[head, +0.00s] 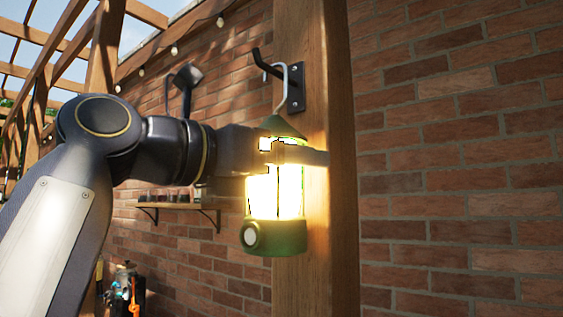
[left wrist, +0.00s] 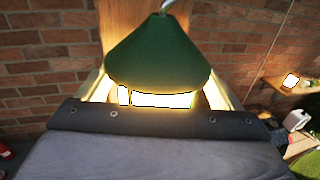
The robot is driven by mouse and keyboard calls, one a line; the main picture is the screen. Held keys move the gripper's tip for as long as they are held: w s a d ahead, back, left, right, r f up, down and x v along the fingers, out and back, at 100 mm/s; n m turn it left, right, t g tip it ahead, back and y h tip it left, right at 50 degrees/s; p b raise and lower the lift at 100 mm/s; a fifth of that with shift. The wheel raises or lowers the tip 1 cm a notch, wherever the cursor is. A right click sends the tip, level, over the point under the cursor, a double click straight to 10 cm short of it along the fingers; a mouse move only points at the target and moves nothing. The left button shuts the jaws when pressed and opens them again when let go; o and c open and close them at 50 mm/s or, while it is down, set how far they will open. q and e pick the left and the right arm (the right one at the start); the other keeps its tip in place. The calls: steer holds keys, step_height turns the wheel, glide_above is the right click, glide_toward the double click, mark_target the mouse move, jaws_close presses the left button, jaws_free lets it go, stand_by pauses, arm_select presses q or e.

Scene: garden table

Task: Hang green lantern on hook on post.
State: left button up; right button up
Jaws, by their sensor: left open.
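The green lantern (head: 275,238) is lit and upright in front of the wooden post (head: 338,220). Its grey wire hanger (head: 286,88) rises from the green cap and curls over at the black hook (head: 266,62), which is fixed to the post by a plate. The wire crosses the hook's arm in the head view; I cannot tell whether the hook bears its weight. My left gripper (head: 290,153) is open, with its fingers around the lantern's upper body. The left wrist view shows the lantern's cap (left wrist: 158,55) between the fingers. My right gripper is not in view.
A brick wall (head: 460,150) stands behind and to the right of the post. A second dark bracket (head: 186,82) and a wooden shelf (head: 180,206) are on the wall at left.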

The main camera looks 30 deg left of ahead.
arm_select(q)
steer(key=shift+a+f, duration=0.1)
steer(key=shift+s+a, duration=0.1)
steer(key=shift+s, duration=0.2)
steer(key=b+v, duration=0.1)
steer(key=v, duration=0.6)
steer(key=shift+s, duration=0.1)
